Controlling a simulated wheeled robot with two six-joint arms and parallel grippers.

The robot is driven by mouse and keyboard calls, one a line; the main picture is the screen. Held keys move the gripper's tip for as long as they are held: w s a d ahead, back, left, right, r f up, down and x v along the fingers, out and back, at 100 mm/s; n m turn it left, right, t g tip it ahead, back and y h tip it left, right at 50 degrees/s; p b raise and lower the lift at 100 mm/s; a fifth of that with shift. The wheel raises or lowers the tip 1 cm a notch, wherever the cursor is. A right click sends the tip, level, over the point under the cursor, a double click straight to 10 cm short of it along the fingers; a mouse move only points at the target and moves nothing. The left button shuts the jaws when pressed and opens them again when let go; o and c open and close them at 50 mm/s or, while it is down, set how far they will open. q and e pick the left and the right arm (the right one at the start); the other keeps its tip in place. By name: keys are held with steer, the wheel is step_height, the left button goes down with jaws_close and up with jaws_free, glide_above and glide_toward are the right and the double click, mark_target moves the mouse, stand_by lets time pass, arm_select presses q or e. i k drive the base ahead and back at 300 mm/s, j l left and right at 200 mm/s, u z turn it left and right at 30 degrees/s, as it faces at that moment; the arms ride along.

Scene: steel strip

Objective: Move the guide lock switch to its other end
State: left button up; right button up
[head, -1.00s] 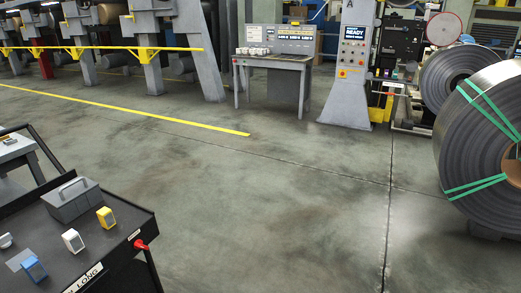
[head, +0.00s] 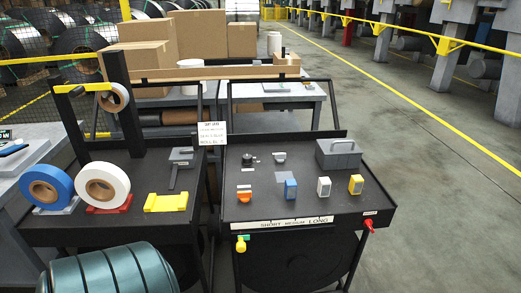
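I cannot make out a guide lock switch for certain. A black cart (head: 330,212) stands in the middle, with a front label strip (head: 283,224) reading SHORT MEDIUM LONG. A yellow and green knob (head: 241,242) sits below the strip's left end. A red knob (head: 369,226) is at the cart's right front corner. Small blue (head: 290,189), white (head: 324,187) and yellow (head: 356,184) blocks stand on its top. Neither of my grippers is in view.
A second dark cart (head: 140,215) at left carries a blue roll (head: 47,187) and a white roll (head: 103,186). A teal ribbed cylinder (head: 112,272) is in front. Cardboard boxes (head: 200,35) stand behind. Open floor (head: 450,200) lies at right.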

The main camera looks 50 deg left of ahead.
mark_target(280, 157)
steer(key=u, duration=1.35)
